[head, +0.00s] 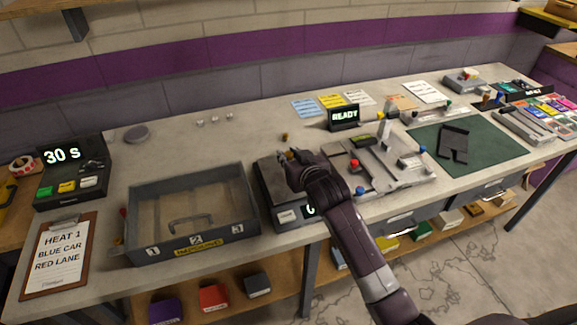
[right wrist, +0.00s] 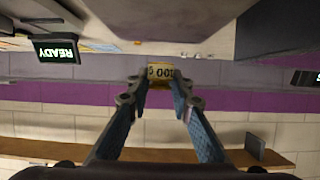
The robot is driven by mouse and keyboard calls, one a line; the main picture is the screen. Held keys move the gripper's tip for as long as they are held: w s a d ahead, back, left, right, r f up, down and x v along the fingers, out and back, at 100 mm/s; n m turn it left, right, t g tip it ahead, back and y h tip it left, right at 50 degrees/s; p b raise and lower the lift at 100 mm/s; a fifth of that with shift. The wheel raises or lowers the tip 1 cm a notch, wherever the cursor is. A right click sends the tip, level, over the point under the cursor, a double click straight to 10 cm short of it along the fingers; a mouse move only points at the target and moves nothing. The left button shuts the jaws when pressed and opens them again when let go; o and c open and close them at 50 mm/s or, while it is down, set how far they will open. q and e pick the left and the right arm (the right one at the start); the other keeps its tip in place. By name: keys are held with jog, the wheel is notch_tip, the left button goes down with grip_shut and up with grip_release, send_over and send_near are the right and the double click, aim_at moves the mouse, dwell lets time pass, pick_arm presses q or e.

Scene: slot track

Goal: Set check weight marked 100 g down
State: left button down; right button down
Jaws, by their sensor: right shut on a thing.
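The brass check weight (right wrist: 160,71), with "100" showing upside down, is between the fingertips of my right gripper (right wrist: 159,88) in the right wrist view. In the head view my right gripper (head: 287,157) is over the dark grey scale (head: 268,187) at the middle of the bench. The arm hides part of the scale and its display. The weight is mostly hidden there, and I cannot tell whether it touches the scale. My left gripper is not in view.
A small brass piece (head: 284,136) stands behind the scale. The grey impound tray (head: 190,248) is left of it, and a fixture with coloured knobs (head: 384,164) is close on the right. The "READY" display (head: 344,116) stands farther back.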

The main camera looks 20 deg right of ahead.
jog(key=shift+f, duration=0.35)
notch_tip(320, 180, down, 3)
jog(key=shift+f, duration=0.55)
jog(key=c, duration=1.7)
grip_release()
jog(key=shift+c, duration=0.2)
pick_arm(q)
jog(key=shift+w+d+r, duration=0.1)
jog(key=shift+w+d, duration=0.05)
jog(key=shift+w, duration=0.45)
pick_arm(e)
jog(key=shift+s, duration=0.15)
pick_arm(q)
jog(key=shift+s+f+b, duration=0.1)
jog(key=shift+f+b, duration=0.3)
pick_arm(e)
jog(key=v, duration=1.2)
jog(key=shift+r, duration=0.2)
